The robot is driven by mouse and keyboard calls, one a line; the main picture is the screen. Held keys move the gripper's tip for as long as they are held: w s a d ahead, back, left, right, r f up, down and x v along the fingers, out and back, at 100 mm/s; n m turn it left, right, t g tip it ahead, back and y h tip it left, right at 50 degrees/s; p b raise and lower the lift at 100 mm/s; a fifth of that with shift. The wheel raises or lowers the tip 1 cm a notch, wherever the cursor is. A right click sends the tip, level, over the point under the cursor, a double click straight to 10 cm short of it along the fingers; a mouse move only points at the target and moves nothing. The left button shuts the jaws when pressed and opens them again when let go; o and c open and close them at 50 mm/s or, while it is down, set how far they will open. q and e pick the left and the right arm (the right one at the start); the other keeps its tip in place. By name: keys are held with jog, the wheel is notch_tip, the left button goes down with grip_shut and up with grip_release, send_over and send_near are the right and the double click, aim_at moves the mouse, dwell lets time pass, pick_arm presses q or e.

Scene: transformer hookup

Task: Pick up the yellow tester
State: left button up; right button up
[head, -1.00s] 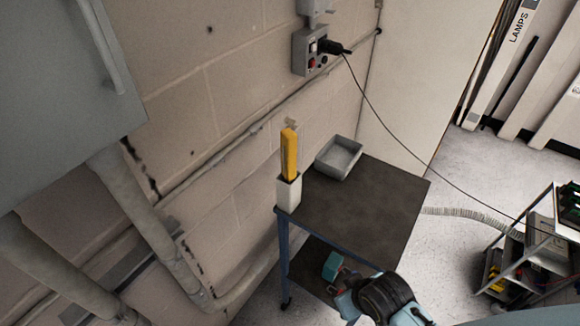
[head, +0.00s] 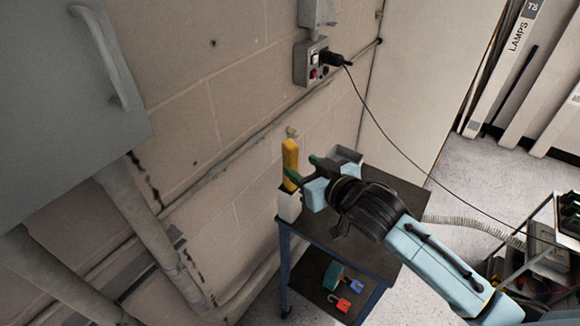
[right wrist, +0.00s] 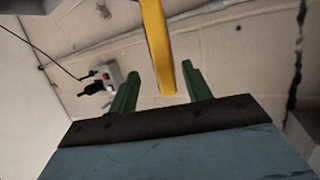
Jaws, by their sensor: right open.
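The yellow tester (head: 290,158) stands upright in a small white holder (head: 289,206) at the left corner of the dark cart top. My right gripper (head: 302,172) is open at the tester, its green fingers pointing left toward it. In the right wrist view the tester (right wrist: 157,45) runs down from the top edge and shows between the two green fingertips of my right gripper (right wrist: 160,85). I cannot tell whether either finger touches it. The holder does not show in the right wrist view. My left gripper is not in view.
The cart (head: 315,233) stands against the block wall, with a grey tray (head: 349,154) on top, partly hidden by my right arm. Red and blue padlocks (head: 343,304) lie on its lower shelf. A wall socket box (head: 308,63) has a black cable running right.

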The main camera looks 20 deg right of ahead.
aim_at(286, 158)
jog(key=x, duration=0.7)
jog(key=shift+a, duration=0.3)
grip_shut()
